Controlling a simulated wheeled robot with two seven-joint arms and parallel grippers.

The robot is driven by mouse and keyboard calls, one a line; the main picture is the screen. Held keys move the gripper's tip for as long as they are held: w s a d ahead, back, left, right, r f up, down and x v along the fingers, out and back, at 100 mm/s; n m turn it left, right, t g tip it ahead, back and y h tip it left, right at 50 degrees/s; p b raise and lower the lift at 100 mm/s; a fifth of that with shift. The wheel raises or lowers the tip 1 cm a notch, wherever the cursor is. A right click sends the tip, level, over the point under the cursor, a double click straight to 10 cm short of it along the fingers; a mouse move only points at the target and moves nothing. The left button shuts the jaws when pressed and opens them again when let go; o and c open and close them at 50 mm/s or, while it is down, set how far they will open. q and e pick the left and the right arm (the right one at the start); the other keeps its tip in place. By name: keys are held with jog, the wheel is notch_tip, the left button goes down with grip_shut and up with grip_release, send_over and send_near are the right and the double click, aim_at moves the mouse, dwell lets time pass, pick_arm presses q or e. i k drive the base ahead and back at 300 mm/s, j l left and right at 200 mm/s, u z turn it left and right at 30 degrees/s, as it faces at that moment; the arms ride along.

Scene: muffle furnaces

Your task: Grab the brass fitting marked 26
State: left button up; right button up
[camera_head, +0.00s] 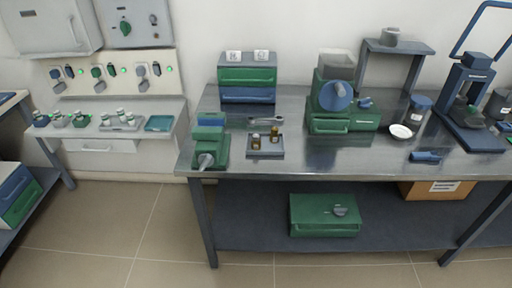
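Two small brass-coloured fittings stand upright in a shallow grey tray (266,154) near the front edge of the steel workbench, left of its middle. The left fitting (256,142) sits slightly nearer the front than the right fitting (275,136). Both have dark parts, and any number on them is too small to read, so I cannot tell which is marked 26. Neither of my grippers shows in the head view.
A green and blue vise (210,145) stands left of the tray. A wrench (265,120) lies behind it, before a drawer box (247,78). A green machine (335,100) stands to the right. The floor (150,230) in front is clear.

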aim_at(274, 139)
jog(key=i+l+u, duration=0.15)
jog(key=l, duration=0.4)
jog(key=i+l+u, duration=0.1)
jog(key=l, duration=0.45)
jog(key=i+l+u, duration=0.15)
jog(key=l, duration=0.45)
jog(key=i+l+u, duration=0.1)
jog(key=l, duration=0.5)
jog(key=i+l+u, duration=0.15)
jog(key=l, duration=0.45)
jog(key=i, duration=0.05)
